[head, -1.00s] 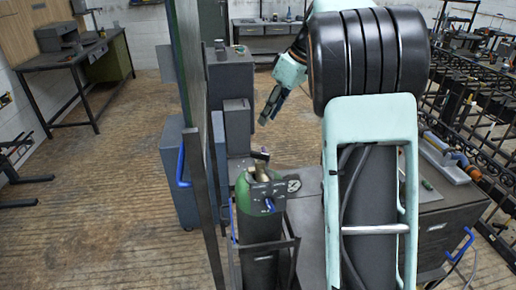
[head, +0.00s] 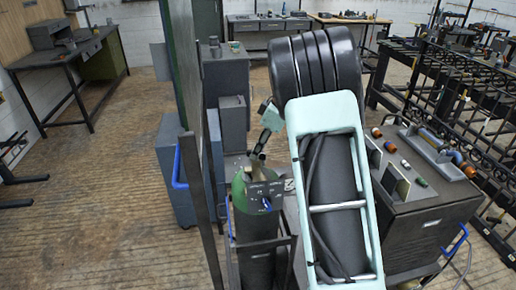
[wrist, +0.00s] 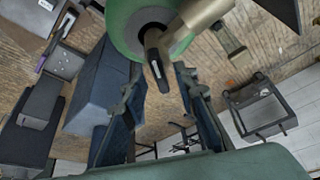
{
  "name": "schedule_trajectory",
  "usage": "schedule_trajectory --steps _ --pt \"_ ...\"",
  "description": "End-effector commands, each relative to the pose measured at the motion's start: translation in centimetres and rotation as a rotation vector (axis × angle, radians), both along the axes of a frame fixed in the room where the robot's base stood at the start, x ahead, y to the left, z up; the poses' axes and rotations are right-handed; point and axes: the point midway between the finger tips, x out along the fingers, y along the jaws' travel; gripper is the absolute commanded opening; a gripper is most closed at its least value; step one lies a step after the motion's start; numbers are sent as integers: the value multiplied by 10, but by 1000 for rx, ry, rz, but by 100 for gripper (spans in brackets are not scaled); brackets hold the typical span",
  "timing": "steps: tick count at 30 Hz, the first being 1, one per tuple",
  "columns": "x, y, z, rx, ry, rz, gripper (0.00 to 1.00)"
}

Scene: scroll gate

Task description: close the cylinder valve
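The gas cylinder (head: 240,195) has a green shoulder and a dark body, and stands upright in a metal frame in the head view. Its green top (wrist: 122,30) also fills the upper wrist view. A brass valve body (wrist: 205,12) rises from it, with a dark elongated handle (wrist: 155,50) on its end. My gripper (wrist: 159,82) is open, with its two fingers either side of the handle's near end. I cannot tell whether they touch it. In the head view my gripper (head: 260,146) is just above the cylinder top, and the valve is partly hidden.
A dark regulator block (head: 264,191) with a blue knob is at the cylinder's front, its gauge partly behind my arm. A tall panel edge (head: 188,90) stands close on the left. A grey cabinet (head: 425,205) with tools on top is at right. Open floor lies left.

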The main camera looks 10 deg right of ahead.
Motion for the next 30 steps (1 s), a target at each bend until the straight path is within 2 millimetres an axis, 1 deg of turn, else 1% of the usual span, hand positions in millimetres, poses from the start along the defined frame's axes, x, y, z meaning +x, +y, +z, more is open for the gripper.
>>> schedule_trajectory --steps 4,11,18,30 --pt "1 2 -5 -1 1 0 27" --pt "1 2 -5 0 0 0 26" --pt "1 2 -5 0 0 0 0" --pt "1 2 -6 1 0 -29 0"
